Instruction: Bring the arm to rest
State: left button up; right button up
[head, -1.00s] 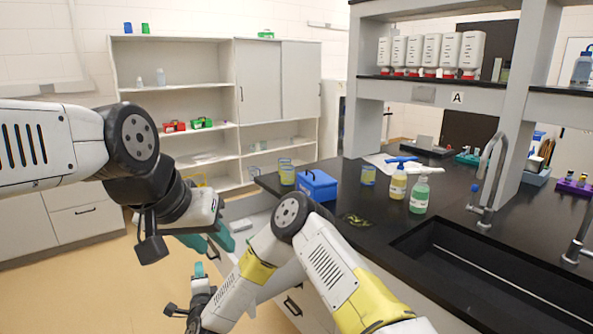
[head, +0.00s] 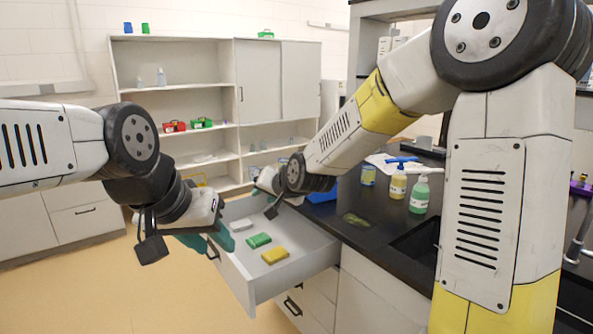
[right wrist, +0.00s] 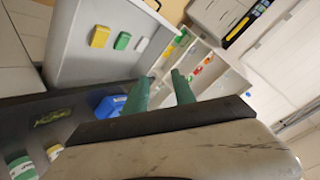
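My right arm is raised and bent over the black counter in the head view, its gripper (right wrist: 160,92) a small dark shape near the blue box there. In the right wrist view its two teal fingers are apart with nothing between them. My left gripper (head: 206,241) is at the front of the open drawer (head: 250,285), beside its dark handle (head: 213,251). Its teal fingers look apart; whether they touch the handle I cannot tell. In the drawer lie a yellow block (head: 275,256), a green block (head: 258,240) and a white block (head: 241,225).
A blue box (right wrist: 108,104) stands on the counter (head: 375,232), mostly hidden behind my right arm in the head view. A yellow-labelled bottle (head: 398,184) and a green bottle (head: 419,195) stand near the sink. Shelves (head: 180,100) are at the back. Floor at left is clear.

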jog(key=s+d+r+n+g+h, duration=0.1)
jog(key=s+d+r+h, duration=0.3)
jog(key=s+d, duration=1)
jog(key=s+d+g, duration=0.1)
jog(key=s+d, duration=0.3)
jog(key=s, duration=0.2)
jog(key=s+d+n+g, duration=0.1)
jog(key=s+d, duration=0.3)
jog(key=s, duration=0.3)
jog(key=shift+d+g, duration=0.25)
jog(key=shift+g, duration=0.05)
